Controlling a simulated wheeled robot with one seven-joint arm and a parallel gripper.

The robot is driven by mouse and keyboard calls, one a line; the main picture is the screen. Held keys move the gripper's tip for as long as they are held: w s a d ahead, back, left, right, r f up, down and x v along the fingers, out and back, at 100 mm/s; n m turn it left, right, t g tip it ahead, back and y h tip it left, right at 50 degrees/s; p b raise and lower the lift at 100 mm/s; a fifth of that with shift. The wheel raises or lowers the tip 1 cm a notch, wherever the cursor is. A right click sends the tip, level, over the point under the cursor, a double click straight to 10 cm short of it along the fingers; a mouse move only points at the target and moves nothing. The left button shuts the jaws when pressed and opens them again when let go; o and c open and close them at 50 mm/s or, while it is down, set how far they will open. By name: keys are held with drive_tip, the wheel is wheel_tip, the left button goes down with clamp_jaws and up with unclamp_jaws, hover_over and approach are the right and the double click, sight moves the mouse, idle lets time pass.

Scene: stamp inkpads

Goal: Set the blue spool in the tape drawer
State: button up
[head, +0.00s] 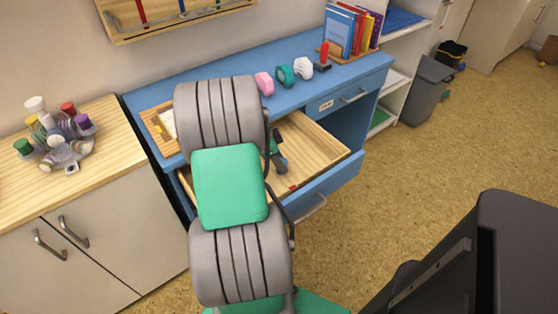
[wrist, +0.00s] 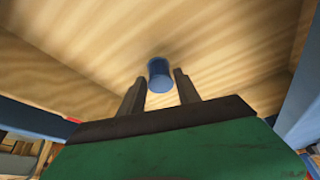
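The blue spool (wrist: 160,75) is a small cylinder between my two fingertips in the wrist view. In the head view my gripper (head: 279,163) is inside or just over the open wooden drawer (head: 318,148) of the blue desk, and the spool is hidden there. Pale wood fills the wrist view beyond the spool. I cannot tell whether the spool touches the drawer floor.
The blue desk (head: 230,78) carries pink, teal and white tape dispensers (head: 284,76), and books (head: 350,28). A shut drawer (head: 345,98) with a label is at the upper right. A carousel (head: 62,143) of coloured pieces stands on the left cabinet.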

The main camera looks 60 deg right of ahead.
drive_tip(key=shift+o, duration=1.4)
drive_tip(key=shift+r, duration=0.1)
drive_tip(key=p+v, duration=0.2)
drive_tip(key=v, duration=1)
drive_tip(key=w+a+r+n+t, duration=0.1)
drive_tip(key=w+a+n, duration=0.4)
drive_tip(key=a, duration=0.2)
drive_tip(key=w+a+r+n+t, duration=0.1)
drive_tip(key=w+a+n+t, duration=0.1)
drive_tip(key=w+a+n, duration=0.4)
drive_tip(key=s+a+f+n+t+y, duration=0.1)
drive_tip(key=s+a+n, duration=0.1)
drive_tip(key=a+n, duration=0.6)
drive_tip(key=s+a+f+n+t+y, duration=0.1)
drive_tip(key=a+n, duration=0.8)
drive_tip(key=a, duration=1)
drive_tip(key=shift+s+a+t+y, duration=0.3)
drive_tip(key=shift+s+y, duration=0.1)
